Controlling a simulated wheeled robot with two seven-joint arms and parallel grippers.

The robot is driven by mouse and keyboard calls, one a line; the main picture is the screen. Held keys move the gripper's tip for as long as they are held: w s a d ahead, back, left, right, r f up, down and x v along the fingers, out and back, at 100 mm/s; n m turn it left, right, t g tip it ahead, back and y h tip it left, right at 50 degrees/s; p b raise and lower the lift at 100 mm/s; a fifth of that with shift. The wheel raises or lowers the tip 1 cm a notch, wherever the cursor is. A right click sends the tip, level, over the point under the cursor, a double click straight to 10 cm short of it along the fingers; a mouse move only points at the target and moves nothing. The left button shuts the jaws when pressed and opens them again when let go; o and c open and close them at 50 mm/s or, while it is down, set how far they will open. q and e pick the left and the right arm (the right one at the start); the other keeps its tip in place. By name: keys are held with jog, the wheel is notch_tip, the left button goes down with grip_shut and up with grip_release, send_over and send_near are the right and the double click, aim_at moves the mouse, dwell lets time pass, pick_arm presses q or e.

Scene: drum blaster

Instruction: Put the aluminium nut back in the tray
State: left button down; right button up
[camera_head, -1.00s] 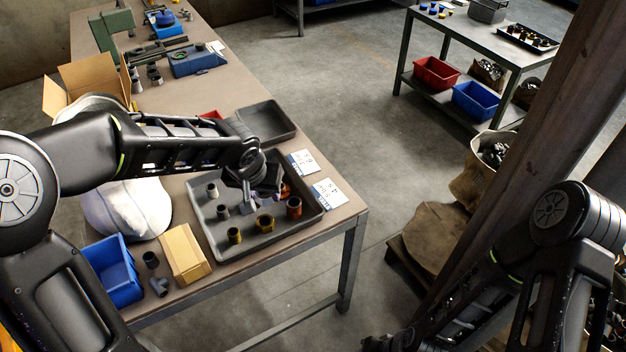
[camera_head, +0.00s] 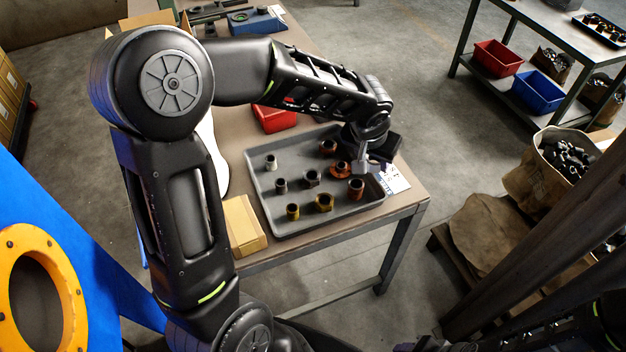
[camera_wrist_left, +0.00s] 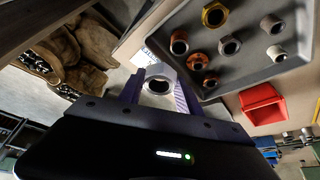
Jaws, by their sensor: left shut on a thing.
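My left gripper (camera_head: 366,166) is above the right edge of the grey parts tray (camera_head: 262,217). In the left wrist view this gripper (camera_wrist_left: 158,82) is shut on a silver-grey nut (camera_wrist_left: 157,71) with a dark bore, which I take as the aluminium nut. The nut is off the tray, beside its edge in that view. The tray holds several fittings: a pale one (camera_head: 270,162), dark grey ones (camera_head: 281,186), copper ones (camera_head: 356,189) and brassy ones (camera_head: 324,203).
A cardboard box (camera_head: 243,226) stands left of the tray. A red bin (camera_head: 274,118) is behind it. A white printed card (camera_head: 394,179) lies right of the tray, near the table edge. Another table (camera_head: 545,42) with red and blue bins stands at the back right.

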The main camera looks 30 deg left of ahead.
pick_arm(q)
jog(key=w+a+f+n+y+b, duration=0.1)
jog(key=w+a+f+n+b, duration=0.15)
jog(key=a, duration=0.35)
jog(key=w+a+f+n+y+b, duration=0.1)
jog(key=a+n+b, duration=0.15)
jog(key=a, duration=0.45)
jog(key=n+g+y+b, duration=0.1)
jog(key=n+b, duration=0.2)
jog(key=b, duration=0.1)
send_over(300, 157)
jog(key=s, duration=0.1)
jog(key=f, duration=0.1)
jog(key=shift+d, duration=0.45)
jog(key=shift+f, duration=0.1)
jog(key=shift+f+p, duration=0.3)
jog(key=shift+f, duration=2.75)
jog(key=shift+f, duration=0.1)
jog(key=shift+f, duration=1.85)
